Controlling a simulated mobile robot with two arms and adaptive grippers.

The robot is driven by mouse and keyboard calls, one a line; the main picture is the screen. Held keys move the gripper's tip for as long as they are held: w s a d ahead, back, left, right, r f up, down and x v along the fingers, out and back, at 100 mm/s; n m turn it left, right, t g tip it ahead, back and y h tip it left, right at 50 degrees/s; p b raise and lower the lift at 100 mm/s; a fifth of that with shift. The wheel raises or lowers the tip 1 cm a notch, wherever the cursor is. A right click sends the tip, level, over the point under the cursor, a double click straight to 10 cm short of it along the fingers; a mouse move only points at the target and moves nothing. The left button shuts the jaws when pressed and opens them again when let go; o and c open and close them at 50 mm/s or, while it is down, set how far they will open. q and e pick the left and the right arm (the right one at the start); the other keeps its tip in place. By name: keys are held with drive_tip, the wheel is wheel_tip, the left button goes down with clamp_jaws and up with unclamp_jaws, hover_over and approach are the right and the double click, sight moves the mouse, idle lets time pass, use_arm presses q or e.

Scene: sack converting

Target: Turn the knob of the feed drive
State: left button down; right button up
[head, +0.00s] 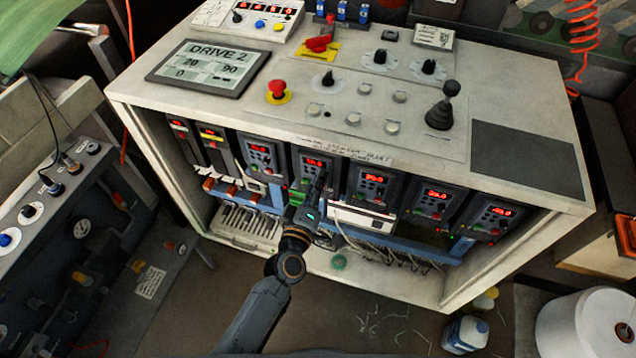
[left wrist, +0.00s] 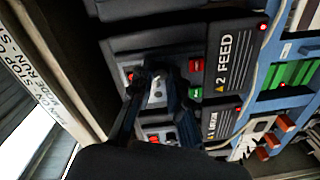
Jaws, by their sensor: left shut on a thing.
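The feed drive (head: 313,164) is a dark module with a lit red display in the cabinet's row of drives. In the left wrist view its label plate (left wrist: 230,60) reads "2 FEED", beside a red button (left wrist: 195,66) and a green button (left wrist: 194,93). My left gripper (head: 314,191) reaches up from below to the front of this drive. In the left wrist view my left gripper (left wrist: 158,86) has its dark fingers on either side of the drive's small knob (left wrist: 158,82), shut on it. The fingers hide most of the knob, so its angle cannot be told. My right gripper is in neither view.
Similar drives (head: 371,184) stand close on both sides, with loose cables (head: 390,250) below. The cabinet top (head: 190,97) overhangs them and carries a "DRIVE 2" screen (head: 209,68), a red stop button (head: 277,90) and a joystick (head: 443,108). The floor in front is mostly clear.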

use_arm(q)
drive_tip(key=shift+f+n+b, duration=0.1)
drive_tip(key=shift+n+b, duration=0.7)
drive_tip(key=shift+n, duration=2.7)
